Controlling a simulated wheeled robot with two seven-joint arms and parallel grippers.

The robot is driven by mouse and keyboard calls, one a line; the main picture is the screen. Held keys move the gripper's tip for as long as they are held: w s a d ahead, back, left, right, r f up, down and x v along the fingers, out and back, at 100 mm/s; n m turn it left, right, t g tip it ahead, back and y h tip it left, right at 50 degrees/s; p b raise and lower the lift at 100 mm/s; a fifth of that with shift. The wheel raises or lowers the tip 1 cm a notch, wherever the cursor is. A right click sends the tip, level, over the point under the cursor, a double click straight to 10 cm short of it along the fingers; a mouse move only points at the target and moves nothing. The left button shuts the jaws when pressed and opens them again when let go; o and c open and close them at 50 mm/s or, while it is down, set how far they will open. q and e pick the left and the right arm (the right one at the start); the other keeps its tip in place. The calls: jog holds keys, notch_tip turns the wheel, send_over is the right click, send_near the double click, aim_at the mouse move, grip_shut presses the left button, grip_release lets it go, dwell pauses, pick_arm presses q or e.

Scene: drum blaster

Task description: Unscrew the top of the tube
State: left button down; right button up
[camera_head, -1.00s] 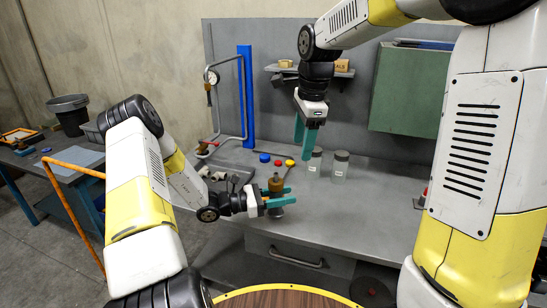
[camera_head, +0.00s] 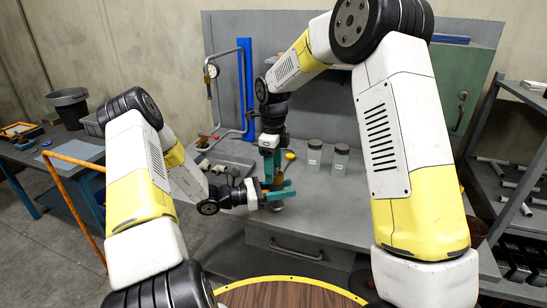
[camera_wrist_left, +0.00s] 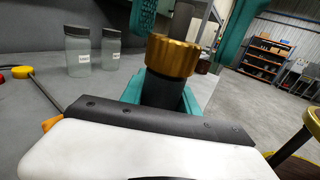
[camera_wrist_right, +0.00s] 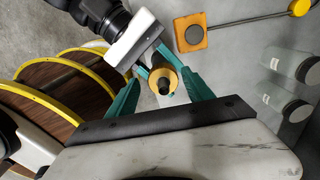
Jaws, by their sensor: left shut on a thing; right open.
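The tube (camera_wrist_left: 160,92) is dark and upright, with a knurled brass collar (camera_wrist_left: 173,56) and a narrower grey part above it in the left wrist view. My left gripper (camera_head: 277,194) is shut on the tube's dark body below the collar. My right gripper (camera_head: 271,168) points down from above. Its open fingers stand on either side of the tube's top, as the right wrist view (camera_wrist_right: 163,92) shows. There the brass ring (camera_wrist_right: 157,75) and a dark centre lie between the fingers, with no clear contact. In the head view the grippers hide most of the tube.
Two clear jars with dark lids (camera_head: 314,157) (camera_head: 340,160) stand on the grey workbench (camera_head: 310,205) to the right. An orange piece with a yellow-knobbed rod (camera_wrist_right: 190,32) lies near the tube. A grey tray with fittings (camera_head: 228,166) is at left. A round yellow-rimmed wooden top (camera_head: 285,298) is in front.

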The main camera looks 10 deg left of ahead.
jog(key=shift+f, duration=0.85)
